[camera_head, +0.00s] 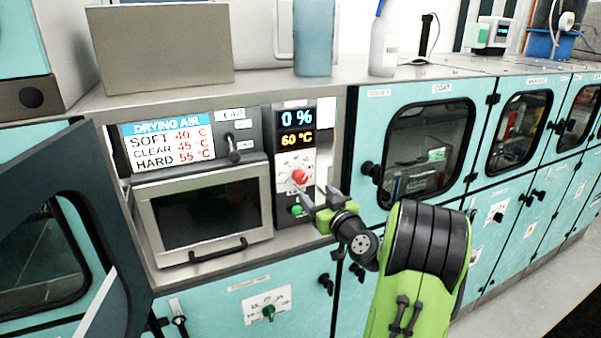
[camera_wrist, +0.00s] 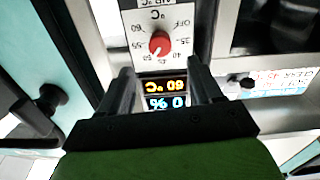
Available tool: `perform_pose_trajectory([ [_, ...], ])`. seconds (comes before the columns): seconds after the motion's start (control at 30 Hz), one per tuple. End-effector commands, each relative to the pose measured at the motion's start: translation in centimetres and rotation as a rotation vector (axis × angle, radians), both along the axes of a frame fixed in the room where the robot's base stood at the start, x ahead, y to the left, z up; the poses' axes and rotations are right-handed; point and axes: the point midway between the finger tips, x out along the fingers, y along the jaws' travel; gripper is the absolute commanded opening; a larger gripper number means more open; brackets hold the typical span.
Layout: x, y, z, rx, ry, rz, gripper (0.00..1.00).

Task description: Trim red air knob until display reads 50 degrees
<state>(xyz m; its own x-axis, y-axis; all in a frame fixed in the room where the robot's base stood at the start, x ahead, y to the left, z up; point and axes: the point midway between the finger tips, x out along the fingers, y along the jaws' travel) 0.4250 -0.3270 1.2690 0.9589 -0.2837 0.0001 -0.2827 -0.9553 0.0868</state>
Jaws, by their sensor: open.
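The red air knob (camera_head: 299,176) is on a white dial plate below the display, in the head view. In the wrist view the picture is upside down, and the red knob (camera_wrist: 159,43) sits just beyond my fingertips, on a dial with degree marks and OFF. The display (camera_head: 297,129) reads 0 % in blue and 60 °C in yellow; it also shows between my fingers in the wrist view (camera_wrist: 166,95). My gripper (camera_head: 312,198) is open and empty, close in front of the panel near the knob. I see no contact with the knob.
A green knob (camera_head: 297,210) is just below the red one. A lever (camera_head: 233,150) and a drying air sign (camera_head: 170,140) are left, above a small oven-like door (camera_head: 205,212). A dark open door (camera_head: 70,220) stands at the far left. Teal cabinets (camera_head: 470,140) run right.

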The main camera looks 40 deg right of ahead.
Motion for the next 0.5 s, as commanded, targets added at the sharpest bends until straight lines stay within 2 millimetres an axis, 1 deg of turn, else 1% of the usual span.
perform_pose_trajectory([
  [0.03, 1.3, -0.2, 0.8, 0.000, 0.000, 0.006, 0.65],
  [0.2, 5.5, -1.4, 0.8, 0.001, 0.000, 0.006, 0.65],
  [0.3, 7.6, -2.0, 0.7, 0.001, 0.000, 0.005, 0.65],
  [0.4, 9.1, -2.5, 0.6, 0.000, 0.000, 0.004, 0.65],
  [0.5, 9.9, -2.8, 0.4, 0.001, 0.000, 0.003, 0.65],
])
